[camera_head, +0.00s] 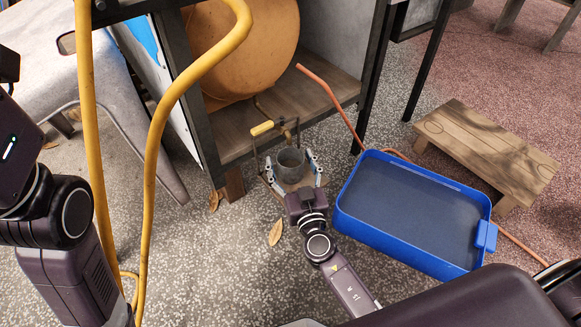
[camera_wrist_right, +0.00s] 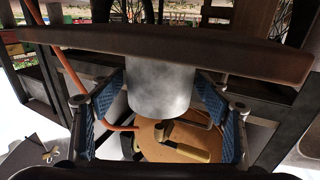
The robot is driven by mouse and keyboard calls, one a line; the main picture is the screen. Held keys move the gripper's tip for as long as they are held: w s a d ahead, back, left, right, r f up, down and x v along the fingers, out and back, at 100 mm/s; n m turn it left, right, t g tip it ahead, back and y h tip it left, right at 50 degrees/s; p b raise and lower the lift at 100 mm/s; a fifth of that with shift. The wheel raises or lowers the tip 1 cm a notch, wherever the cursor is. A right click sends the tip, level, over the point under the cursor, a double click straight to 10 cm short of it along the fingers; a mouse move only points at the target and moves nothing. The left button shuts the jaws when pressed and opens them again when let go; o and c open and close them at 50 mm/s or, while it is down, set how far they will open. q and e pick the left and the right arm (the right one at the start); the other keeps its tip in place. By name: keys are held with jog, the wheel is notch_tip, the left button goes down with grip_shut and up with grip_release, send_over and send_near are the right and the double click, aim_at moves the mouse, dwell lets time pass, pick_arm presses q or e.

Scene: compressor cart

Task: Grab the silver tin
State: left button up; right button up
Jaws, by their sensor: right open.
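The silver tin (camera_head: 291,163) is a small grey metal cylinder with an open top, below the front edge of the cart's wooden shelf in the head view. My right gripper (camera_head: 292,172) is open, with one finger on each side of the tin. In the right wrist view the tin (camera_wrist_right: 160,90) sits between the blue-padded fingers of the right gripper (camera_wrist_right: 157,112), with a visible gap on each side. That view seems upside down, and a dark board (camera_wrist_right: 110,42) lies against the tin's end. My left arm shows at the left of the head view, but its gripper does not.
A yellow-handled tool (camera_head: 262,128) is just behind the tin. The cart's shelf (camera_head: 235,137) carries a round orange tank (camera_head: 250,50). A blue tray (camera_head: 375,235) is right of my right gripper, near a wooden stool (camera_head: 485,150). A yellow hose (camera_head: 152,170) hangs at left.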

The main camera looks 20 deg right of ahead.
jog(key=c, duration=1.2)
jog(key=shift+o, duration=0.2)
